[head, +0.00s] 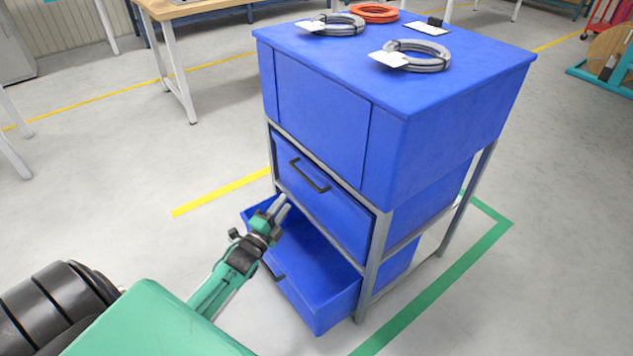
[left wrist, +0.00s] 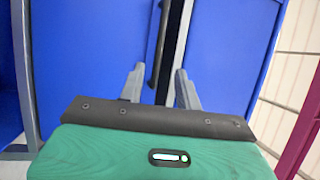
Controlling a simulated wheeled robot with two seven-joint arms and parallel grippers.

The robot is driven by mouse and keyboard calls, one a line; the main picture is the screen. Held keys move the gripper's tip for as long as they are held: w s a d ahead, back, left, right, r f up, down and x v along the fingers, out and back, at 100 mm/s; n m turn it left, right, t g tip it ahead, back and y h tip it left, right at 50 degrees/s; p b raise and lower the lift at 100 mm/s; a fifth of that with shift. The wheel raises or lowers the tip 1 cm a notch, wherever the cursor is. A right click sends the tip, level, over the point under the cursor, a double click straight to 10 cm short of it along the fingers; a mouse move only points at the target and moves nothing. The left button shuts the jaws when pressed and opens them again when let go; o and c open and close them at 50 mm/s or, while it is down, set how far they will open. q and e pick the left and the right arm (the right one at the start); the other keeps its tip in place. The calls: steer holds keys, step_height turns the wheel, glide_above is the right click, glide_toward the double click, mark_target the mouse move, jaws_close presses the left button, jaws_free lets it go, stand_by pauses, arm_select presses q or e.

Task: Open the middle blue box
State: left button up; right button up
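The middle blue box (head: 335,205) is a drawer in the grey-framed blue cabinet, and it looks closed. Its dark bar handle (head: 309,176) is on its front. My left gripper (head: 284,204) is close to that front, below and left of the handle in the head view, above the pulled-out bottom drawer. In the left wrist view my left gripper (left wrist: 159,78) has its two grey fingers apart, with nothing held. A dark handle (left wrist: 158,45) appears between and beyond the fingertips there; I cannot tell whether they touch it. My right gripper is not in view.
The bottom blue drawer (head: 318,272) stands open below my left gripper. Grey cable coils (head: 418,56), an orange coil (head: 374,13) and white labels lie on the cabinet top (head: 350,55). A wooden-topped table (head: 190,10) stands behind. The floor left of the cabinet is clear.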

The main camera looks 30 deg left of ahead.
mark_target(304, 175)
arm_select(q)
steer(key=shift+w+a+r+b, duration=0.1)
steer(key=shift+w+r+b, duration=0.25)
steer(key=shift+w, duration=1.65)
steer(key=shift+w+d+r+b, duration=0.1)
steer(key=shift+w+r+b, duration=0.25)
steer(key=shift+w, duration=1.65)
steer(key=shift+w+a+r+b, duration=0.15)
steer(key=shift+w+r, duration=0.25)
steer(key=shift+w, duration=1.6)
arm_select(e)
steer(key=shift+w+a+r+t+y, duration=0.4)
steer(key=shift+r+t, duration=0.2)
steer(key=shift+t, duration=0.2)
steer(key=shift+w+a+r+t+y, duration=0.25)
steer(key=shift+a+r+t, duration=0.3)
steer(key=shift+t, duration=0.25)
arm_select(q)
steer(key=shift+c, duration=0.2)
jaws_close()
